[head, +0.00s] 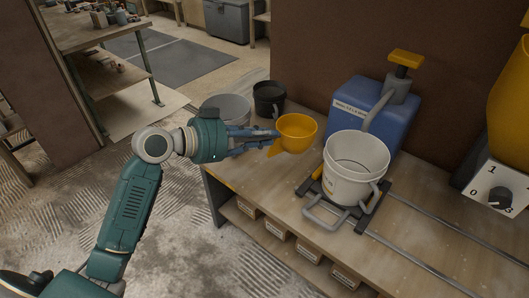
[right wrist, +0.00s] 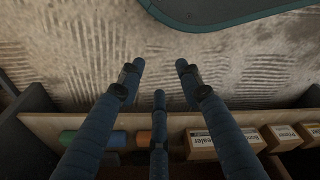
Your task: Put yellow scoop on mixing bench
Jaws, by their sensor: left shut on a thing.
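The yellow scoop (head: 297,132) is a round bowl with a short handle. My left gripper (head: 276,139) comes in from the left and is shut on its handle side. The scoop shows over the left part of the wooden bench (head: 262,185); I cannot tell whether it touches the top. My right gripper (right wrist: 160,64) shows in the right wrist view with its fingers apart and nothing between them.
A grey bucket (head: 230,107) and a black bucket (head: 269,97) stand behind the scoop. A white bucket (head: 352,178) and a blue canister (head: 368,105) stand to its right. Labelled boxes (head: 279,229) sit on a shelf under the bench.

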